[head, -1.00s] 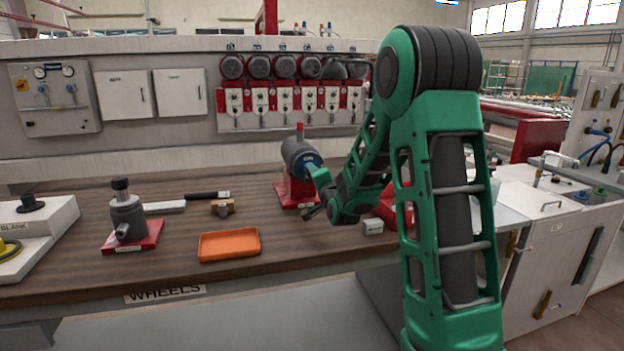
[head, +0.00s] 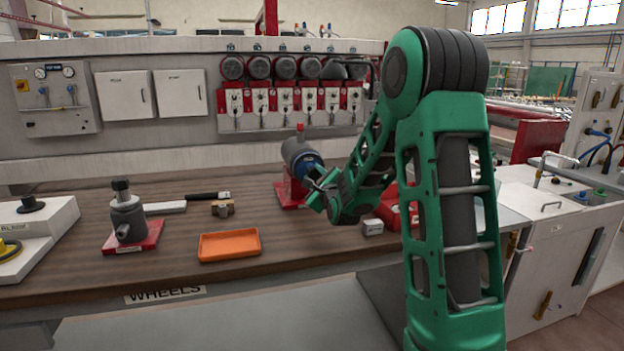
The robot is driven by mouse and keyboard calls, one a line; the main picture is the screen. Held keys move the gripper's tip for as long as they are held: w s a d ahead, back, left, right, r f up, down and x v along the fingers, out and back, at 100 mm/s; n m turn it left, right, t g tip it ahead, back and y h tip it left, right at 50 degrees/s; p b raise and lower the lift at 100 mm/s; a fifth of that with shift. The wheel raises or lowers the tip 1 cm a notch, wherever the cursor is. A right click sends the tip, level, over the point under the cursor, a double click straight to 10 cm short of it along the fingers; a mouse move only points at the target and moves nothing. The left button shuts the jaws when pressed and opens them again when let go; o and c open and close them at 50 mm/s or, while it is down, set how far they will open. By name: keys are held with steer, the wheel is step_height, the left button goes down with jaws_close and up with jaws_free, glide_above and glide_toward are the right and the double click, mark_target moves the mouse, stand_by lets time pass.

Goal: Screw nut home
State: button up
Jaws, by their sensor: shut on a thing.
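A dark grey cylindrical spindle unit (head: 297,152) with a blue front end (head: 312,163) stands on a red base (head: 291,194) on the bench. A red knob (head: 300,128) sticks up from its top. My gripper (head: 316,179) is at the spindle's front end, reaching in from the right. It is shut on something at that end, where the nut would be. The nut itself is hidden by the fingers and too small to make out.
An orange tray (head: 229,258) lies at the bench's front. A small grey block (head: 372,228) and red bin (head: 390,211) are right of my gripper.

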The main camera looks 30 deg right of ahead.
steer(key=shift+s+d+f+m, duration=0.15)
steer(key=shift+d+f+m, duration=0.05)
steer(key=shift+f+m, duration=0.3)
steer(key=o, duration=1.2)
steer(key=shift+c, duration=0.2)
steer(key=shift+r, duration=0.2)
steer(key=shift+a+r, duration=0.1)
steer(key=shift+c, duration=0.9)
